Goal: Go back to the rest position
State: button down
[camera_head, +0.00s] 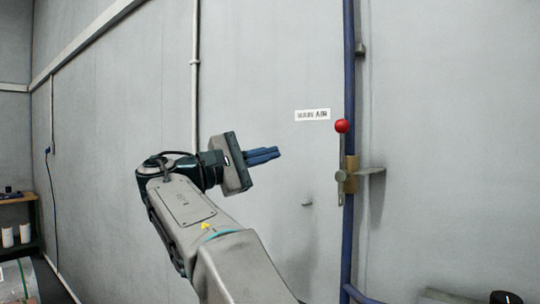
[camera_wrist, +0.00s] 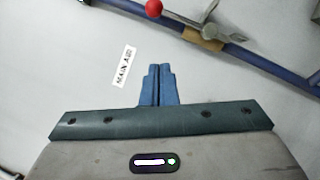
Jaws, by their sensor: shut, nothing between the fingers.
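My gripper (camera_head: 278,152) is raised in front of the grey wall, at the middle of the head view. Its blue fingers point right and are closed together with nothing between them. In the wrist view the two fingers (camera_wrist: 157,70) lie side by side, pointing up the picture. The gripper is apart from the red-knobbed lever (camera_head: 342,126), which stands to its right on a brass valve (camera_head: 351,174). The valve also shows in the wrist view (camera_wrist: 205,40), beyond the fingertips.
A blue vertical pipe (camera_head: 349,80) carries the valve. A white label (camera_head: 312,115) reading "MAIN AIR" is on the wall left of it. A grey bracket (camera_head: 370,171) juts out right of the valve. A shelf (camera_head: 18,198) stands at the far left.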

dwell(0.3)
jog(key=s+d+f+g+y, duration=0.1)
jog(key=s+d+f+y, duration=0.1)
jog(key=d+f+y, duration=0.65)
jog(key=s+d+f+g+y, duration=0.1)
jog(key=s+d+f, duration=0.35)
jog(key=f, duration=0.95)
jog(key=s+a+f+m+g+y, duration=0.2)
jog(key=s+f+m+y, duration=0.7)
jog(key=s+f, duration=1)
notch_tip(320, 180, down, 4)
jog(key=shift+s+a+r, duration=0.15)
jog(key=shift+a, duration=0.3)
jog(key=shift+y, duration=0.25)
